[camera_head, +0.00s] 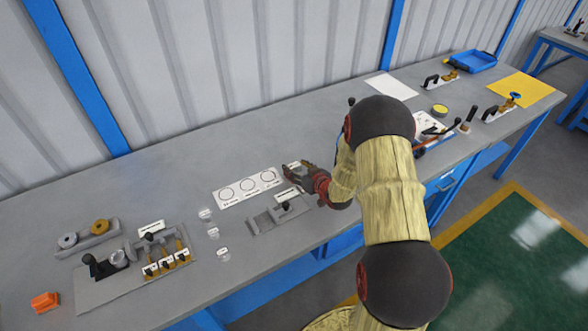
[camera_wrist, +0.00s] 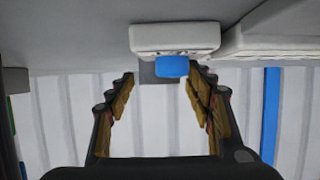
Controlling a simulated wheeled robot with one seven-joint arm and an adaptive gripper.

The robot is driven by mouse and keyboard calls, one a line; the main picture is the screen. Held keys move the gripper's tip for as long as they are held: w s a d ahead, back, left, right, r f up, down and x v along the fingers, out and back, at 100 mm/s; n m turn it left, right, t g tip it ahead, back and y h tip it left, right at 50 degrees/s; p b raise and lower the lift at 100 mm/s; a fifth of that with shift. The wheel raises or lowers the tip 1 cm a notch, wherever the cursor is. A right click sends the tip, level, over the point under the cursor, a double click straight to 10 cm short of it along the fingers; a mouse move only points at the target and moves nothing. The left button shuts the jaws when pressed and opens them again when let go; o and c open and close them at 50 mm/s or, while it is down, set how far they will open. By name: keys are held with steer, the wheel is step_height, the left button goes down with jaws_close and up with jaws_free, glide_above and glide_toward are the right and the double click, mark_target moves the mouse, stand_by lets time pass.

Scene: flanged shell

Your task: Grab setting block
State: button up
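My gripper (camera_head: 293,172) is low over the middle of the workbench. In the wrist view its two fingers (camera_wrist: 162,75) are spread apart, with an empty gap between them. A small white piece with print on its edge (camera_wrist: 148,40) is just beyond the fingertips, with a blue patch (camera_wrist: 172,67) and a grey square part (camera_wrist: 147,74) below it in the picture. It looks like the setting block or its label; I cannot tell which. In the head view my gripper partly hides this spot, and only a small pale piece (camera_head: 298,164) shows there.
A white card with circles (camera_head: 247,188) and a grey fixture (camera_head: 278,215) are left of my gripper. A plate with clamps (camera_head: 140,268), a holder with rings (camera_head: 87,238) and an orange block (camera_head: 45,301) are farther left. A blue tray (camera_head: 475,62) is at the far right.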

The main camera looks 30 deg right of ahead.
steer(key=c, duration=1.1)
steer(key=shift+c, duration=0.2)
steer(key=shift+r, duration=0.2)
